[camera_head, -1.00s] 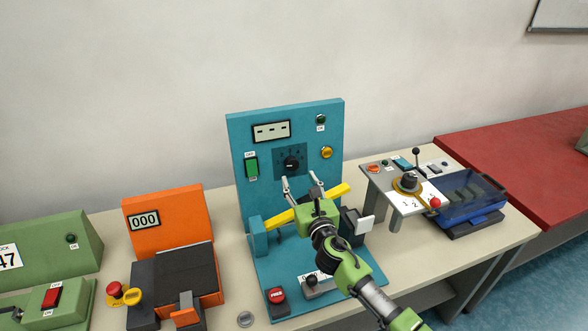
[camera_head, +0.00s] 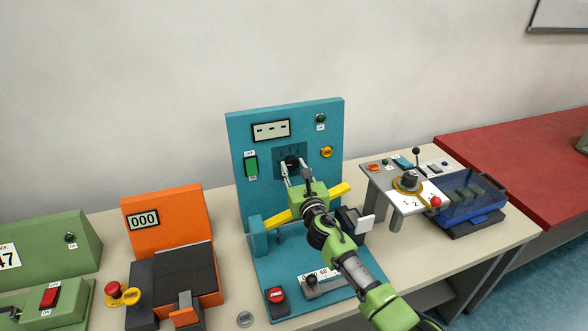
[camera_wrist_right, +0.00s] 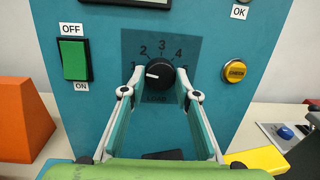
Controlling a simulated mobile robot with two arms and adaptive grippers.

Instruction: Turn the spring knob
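The spring knob is most likely the black round knob (camera_head: 291,162) on a dark scale plate on the teal upright panel (camera_head: 240,130). In the right wrist view the knob (camera_wrist_right: 160,74) has a white mark pointing left, toward the 1 of a numbered scale. My right gripper (camera_head: 297,166) is just in front of it. In the right wrist view its fingers (camera_wrist_right: 159,82) are spread, one on each side of the knob. A gap shows on both sides, slightly smaller at the right. The left gripper is not seen.
A yellow bar (camera_head: 340,189) crosses in front of the panel below the knob. A green switch (camera_head: 251,166) is left of the knob and a yellow button (camera_head: 327,152) right of it. An orange machine (camera_head: 165,205) stands left, a grey control stand (camera_head: 381,190) right.

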